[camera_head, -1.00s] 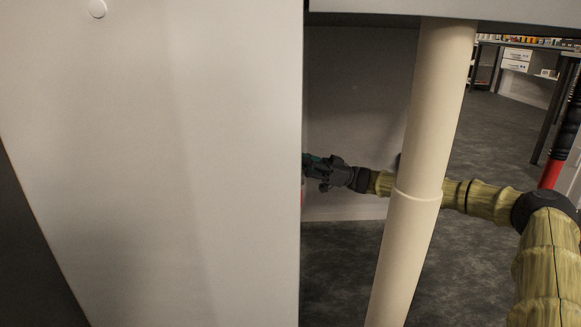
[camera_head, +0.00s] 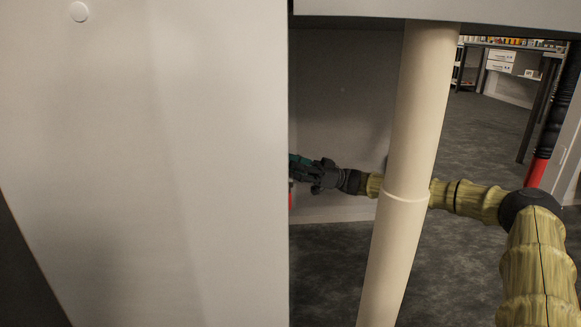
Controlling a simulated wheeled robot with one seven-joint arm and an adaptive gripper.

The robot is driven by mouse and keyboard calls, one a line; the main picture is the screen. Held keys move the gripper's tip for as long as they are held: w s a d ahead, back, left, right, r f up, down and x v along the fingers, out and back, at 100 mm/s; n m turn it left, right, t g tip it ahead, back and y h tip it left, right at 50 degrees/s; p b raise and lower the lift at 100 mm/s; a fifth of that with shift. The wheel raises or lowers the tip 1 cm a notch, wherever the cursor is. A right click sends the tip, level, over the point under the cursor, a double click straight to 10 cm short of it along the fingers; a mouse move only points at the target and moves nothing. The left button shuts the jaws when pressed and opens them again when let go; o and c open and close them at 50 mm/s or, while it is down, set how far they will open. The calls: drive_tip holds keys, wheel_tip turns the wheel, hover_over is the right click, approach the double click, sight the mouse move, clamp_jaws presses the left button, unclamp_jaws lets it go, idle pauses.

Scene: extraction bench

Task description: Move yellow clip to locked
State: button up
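The yellow clip is not visible in the head view. My gripper (camera_head: 312,173) is dark and sits at the end of my yellowish arm, which passes behind a cream pole. Its tip end reaches the edge of the large pale panel, which may hide part of it. Whether the fingers are open, shut or holding something cannot be told.
The pale panel (camera_head: 150,160) fills the left half and blocks the view beyond. The cream pole (camera_head: 408,150) stands upright in front of my arm, under a grey top (camera_head: 400,10). Dark floor (camera_head: 455,140) is open behind, with shelves (camera_head: 500,60) at the far right.

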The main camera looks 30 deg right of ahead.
drive_tip(key=v, duration=1.1)
drive_tip(key=shift+d+f, duration=0.1)
drive_tip(key=x, duration=1.2)
drive_tip(key=shift+f, duration=0.1)
